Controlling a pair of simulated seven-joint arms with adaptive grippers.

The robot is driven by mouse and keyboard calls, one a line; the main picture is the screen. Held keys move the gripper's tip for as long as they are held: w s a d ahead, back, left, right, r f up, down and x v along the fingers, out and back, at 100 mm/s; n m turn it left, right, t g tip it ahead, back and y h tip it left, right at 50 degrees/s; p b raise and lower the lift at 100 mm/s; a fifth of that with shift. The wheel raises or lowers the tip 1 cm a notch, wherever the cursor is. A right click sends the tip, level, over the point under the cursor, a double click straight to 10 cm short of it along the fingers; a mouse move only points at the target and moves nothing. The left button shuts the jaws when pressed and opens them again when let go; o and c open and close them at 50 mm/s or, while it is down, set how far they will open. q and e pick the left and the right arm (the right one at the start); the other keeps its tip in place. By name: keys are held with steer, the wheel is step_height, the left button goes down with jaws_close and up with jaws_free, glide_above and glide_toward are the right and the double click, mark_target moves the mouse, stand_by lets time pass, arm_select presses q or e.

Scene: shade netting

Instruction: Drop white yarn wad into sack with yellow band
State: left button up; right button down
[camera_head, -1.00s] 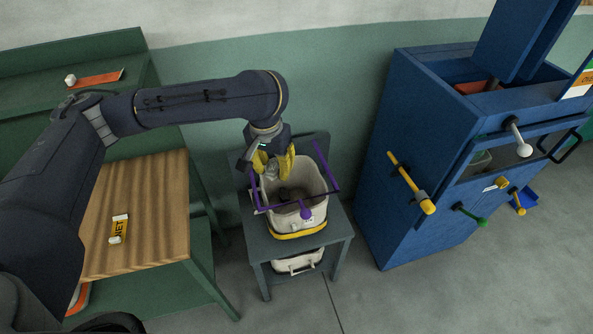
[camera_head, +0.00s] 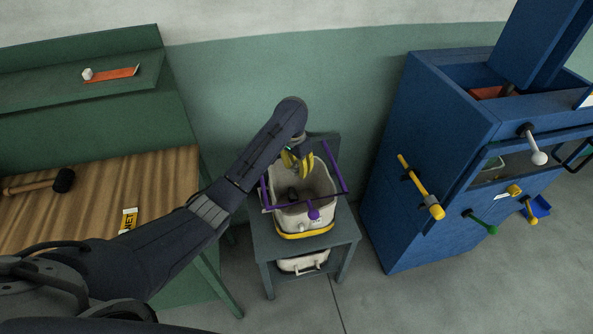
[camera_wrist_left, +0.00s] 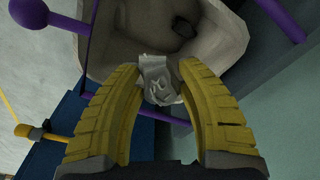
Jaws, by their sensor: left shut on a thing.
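The sack with the yellow band (camera_head: 287,221) is a pale, open-topped container standing on a small dark table, with the yellow band around its lower part. My left gripper (camera_head: 299,163) has yellow fingers and hangs over the back of the sack's mouth. In the left wrist view, the gripper (camera_wrist_left: 160,85) is shut on the white yarn wad (camera_wrist_left: 158,80), a crumpled greyish-white lump at the fingertips. The sack's pale wall (camera_wrist_left: 222,40) lies behind it there. In the head view I cannot make out the wad. My right gripper is not in view.
A purple bar frame (camera_head: 330,168) with knobs surrounds the sack's mouth. A dark object (camera_head: 292,194) lies inside the sack. Another pale container (camera_head: 303,263) sits on the shelf below. A blue cabinet (camera_head: 425,150) with protruding handles stands right; a wooden bench (camera_head: 160,175) stands left.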

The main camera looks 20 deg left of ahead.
mark_target(294, 167)
arm_select(q)
steer(key=shift+s+a+f, duration=0.1)
steer(key=shift+s+f, duration=0.05)
steer(key=shift+f, duration=0.4)
steer(key=shift+s+a+f, duration=0.1)
steer(key=shift+s+f, duration=0.05)
steer(key=shift+f, duration=3.05)
steer(key=o, duration=0.8)
steer(key=shift+o, duration=0.2)
steer(key=shift+r, duration=0.1)
steer(key=r, duration=0.4)
steer(key=s+r, duration=0.1)
steer(key=r, duration=0.6)
steer(key=shift+s+a+r, duration=0.15)
steer(key=shift+a+r, duration=0.15)
steer(key=shift+r, duration=0.05)
